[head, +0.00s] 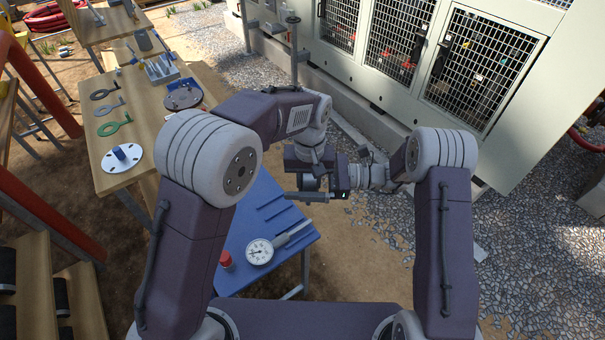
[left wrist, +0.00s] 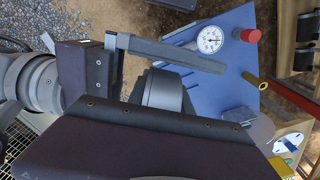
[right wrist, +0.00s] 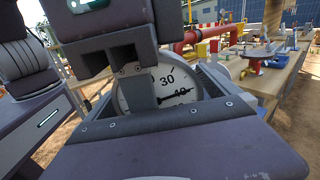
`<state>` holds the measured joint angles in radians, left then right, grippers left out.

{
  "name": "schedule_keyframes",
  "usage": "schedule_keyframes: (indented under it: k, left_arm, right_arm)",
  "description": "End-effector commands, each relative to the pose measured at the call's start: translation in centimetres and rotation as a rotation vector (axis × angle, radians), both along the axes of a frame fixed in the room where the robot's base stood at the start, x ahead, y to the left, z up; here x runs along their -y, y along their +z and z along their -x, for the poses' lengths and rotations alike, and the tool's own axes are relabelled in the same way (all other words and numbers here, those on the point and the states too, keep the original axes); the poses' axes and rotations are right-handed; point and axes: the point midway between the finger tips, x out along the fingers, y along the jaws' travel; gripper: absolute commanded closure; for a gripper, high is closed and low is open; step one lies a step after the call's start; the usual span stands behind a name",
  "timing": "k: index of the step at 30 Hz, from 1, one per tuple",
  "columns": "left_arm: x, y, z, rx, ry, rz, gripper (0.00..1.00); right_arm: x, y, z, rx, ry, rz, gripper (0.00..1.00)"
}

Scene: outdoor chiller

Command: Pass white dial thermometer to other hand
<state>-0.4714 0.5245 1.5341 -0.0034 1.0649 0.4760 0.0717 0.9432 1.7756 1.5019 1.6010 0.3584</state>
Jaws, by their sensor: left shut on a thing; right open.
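The white dial thermometer (right wrist: 178,86) shows its white face, with numbers 30 and 40, in the right wrist view. In the left wrist view only its dark round case (left wrist: 165,90) shows. My left gripper (head: 308,168) is shut on it; its dark fingers cross part of the face in the right wrist view. My right gripper (head: 318,190) is open, with its fingers at either side of the thermometer. One long right finger shows in the left wrist view. I cannot tell whether they touch the case. Both grippers hold this above and behind the blue table's far end.
The blue table (head: 262,220) bears another white dial gauge (head: 260,251) with a stem, and a red-capped piece (head: 225,259). A wooden bench (head: 140,182) with several tools and flanges stands left. The chiller cabinet (head: 400,75) stands behind; gravel lies to the right.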

Motion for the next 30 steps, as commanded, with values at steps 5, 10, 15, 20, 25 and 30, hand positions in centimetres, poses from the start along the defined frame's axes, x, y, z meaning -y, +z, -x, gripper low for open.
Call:
schedule_keyframes:
  k: [5,10,15,20,25,30]
  left_arm:
    - [0.0,0.0,0.0,0.000,0.000,0.000,1.00]
    - [0.0,0.0,0.0,0.000,0.000,0.000,0.58]
    - [0.0,0.0,0.0,0.000,0.000,0.000,0.49]
    - [0.0,0.1,0.0,0.000,0.000,0.000,0.49]
    - [0.0,2.2,-0.1,0.004,0.000,0.002,0.49]
    - [0.0,6.7,0.0,0.005,0.000,0.003,0.49]
  right_arm:
    - [0.0,0.0,0.0,0.000,0.000,0.000,0.39]
    - [0.0,0.1,0.0,0.001,-0.001,-0.001,0.69]
    - [0.0,0.1,0.0,0.001,0.000,-0.001,0.69]
    - [0.0,0.1,0.0,0.001,0.000,-0.001,0.69]
    - [0.0,0.1,0.0,0.001,0.000,-0.001,0.69]
    - [0.0,0.1,0.0,0.001,0.000,-0.001,0.69]
